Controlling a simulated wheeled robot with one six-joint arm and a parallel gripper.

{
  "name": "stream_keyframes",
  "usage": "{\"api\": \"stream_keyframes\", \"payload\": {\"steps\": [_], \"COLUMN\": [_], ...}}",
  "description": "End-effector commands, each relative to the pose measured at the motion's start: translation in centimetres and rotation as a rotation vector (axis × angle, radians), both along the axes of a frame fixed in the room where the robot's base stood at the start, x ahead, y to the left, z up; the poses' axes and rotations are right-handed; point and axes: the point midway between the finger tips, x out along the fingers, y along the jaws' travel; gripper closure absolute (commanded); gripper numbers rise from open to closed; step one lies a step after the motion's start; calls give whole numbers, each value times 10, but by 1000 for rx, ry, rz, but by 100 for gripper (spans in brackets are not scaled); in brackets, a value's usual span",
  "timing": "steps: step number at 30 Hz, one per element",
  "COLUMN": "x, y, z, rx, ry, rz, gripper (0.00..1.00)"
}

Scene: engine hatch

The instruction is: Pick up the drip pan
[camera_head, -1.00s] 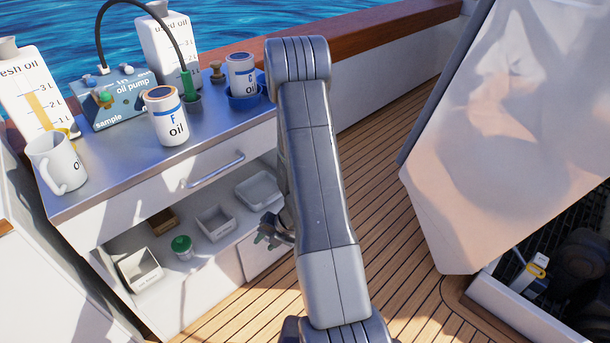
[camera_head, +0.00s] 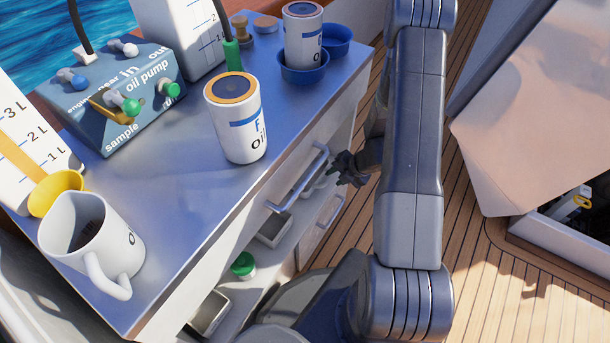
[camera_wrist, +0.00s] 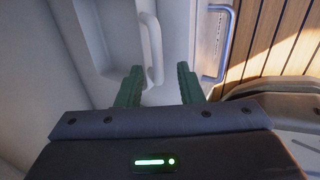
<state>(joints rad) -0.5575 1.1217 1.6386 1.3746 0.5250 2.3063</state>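No thing in view is labelled as the drip pan. A pale tray (camera_head: 309,181), partly hidden behind the drawer handle, shows on the lower shelf and may be it. A smaller white bin (camera_head: 273,231) stands nearer on that shelf. My gripper (camera_head: 345,172) is beside the cabinet front, right of the drawer handle. In the wrist view my gripper's two green fingers (camera_wrist: 159,86) are apart with nothing between them. A pale shape with a white upright handle (camera_wrist: 151,48) lies ahead of them; I cannot tell whether it is the tray.
The counter (camera_head: 190,215) holds a mug (camera_head: 82,235), an oil pump (camera_head: 120,95), a canister (camera_head: 238,130) and blue dishes (camera_head: 303,74). A metal drawer handle (camera_head: 298,180) juts out. Wooden deck (camera_head: 480,290) is open at right. A green-lidded jar (camera_head: 243,265) stands on the shelf.

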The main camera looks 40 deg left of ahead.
Motion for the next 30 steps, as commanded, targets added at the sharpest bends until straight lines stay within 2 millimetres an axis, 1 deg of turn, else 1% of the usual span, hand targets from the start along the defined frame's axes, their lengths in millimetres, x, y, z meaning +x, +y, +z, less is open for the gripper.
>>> {"api": "stream_keyframes", "payload": {"steps": [6, 9, 17, 18, 22, 30], "x": [1, 0, 0, 0, 0, 0], "y": [17, 24, 27, 27, 26, 27], "z": [-29, -39, -40, -40, -40, -39], "rx": [0, 0, 0, 0, 0, 1], "ry": [2, 2, 0, 1, 1, 1], "rz": [2, 1, 0, 1, 1, 1], "gripper": [66, 66, 66, 74, 100, 100]}}
